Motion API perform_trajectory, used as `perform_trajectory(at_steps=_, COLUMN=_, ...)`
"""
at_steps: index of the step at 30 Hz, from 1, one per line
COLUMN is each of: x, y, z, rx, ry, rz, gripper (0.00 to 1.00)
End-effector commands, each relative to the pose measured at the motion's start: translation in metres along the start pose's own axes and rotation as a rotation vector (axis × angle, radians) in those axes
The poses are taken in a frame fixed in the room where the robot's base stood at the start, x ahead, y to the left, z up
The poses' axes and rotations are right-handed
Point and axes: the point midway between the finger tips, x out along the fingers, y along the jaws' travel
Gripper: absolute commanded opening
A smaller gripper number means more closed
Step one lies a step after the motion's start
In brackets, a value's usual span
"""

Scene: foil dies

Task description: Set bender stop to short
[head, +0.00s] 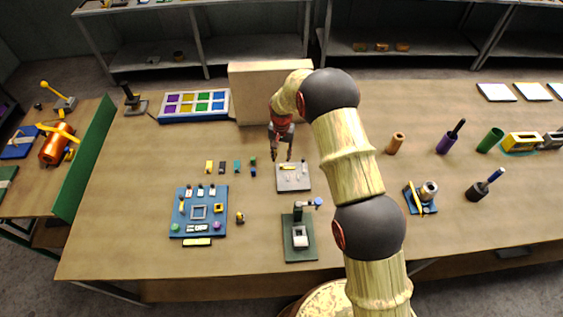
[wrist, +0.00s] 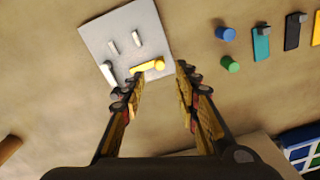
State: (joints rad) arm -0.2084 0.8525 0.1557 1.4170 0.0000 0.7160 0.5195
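A grey plate (wrist: 124,36), which looks like the bender, carries two short pale bars (wrist: 124,43), a white piece (wrist: 107,73) near one edge and a yellow lever (wrist: 148,67) with a rounded end. No label is legible, so I cannot tell which part is the stop or its setting. In the head view the plate (head: 293,184) lies on the table just in front of my gripper (head: 281,156), which points down. In the wrist view my gripper (wrist: 159,75) is open and empty. The yellow lever's rounded end appears between its fingertips; I see no clear contact.
Green (wrist: 230,64) and blue (wrist: 225,34) cylinders and several coloured tiles (head: 222,167) lie left of the plate. A blue board (head: 206,236) and a green stand (head: 300,254) are nearer the front. A beige box (head: 250,95) stands behind.

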Motion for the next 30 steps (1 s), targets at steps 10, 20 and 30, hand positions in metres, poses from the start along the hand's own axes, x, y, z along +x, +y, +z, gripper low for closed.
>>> perform_trajectory(at_steps=10, x=0.049, y=0.001, z=0.001, rx=0.000, ry=-0.002, rz=0.001, gripper=0.31)
perform_trajectory(at_steps=20, x=0.058, y=0.000, z=0.001, rx=0.000, ry=0.000, rz=0.000, gripper=0.31)
perform_trajectory(at_steps=30, x=0.058, y=0.001, z=0.001, rx=0.000, ry=0.000, rz=0.000, gripper=0.16)
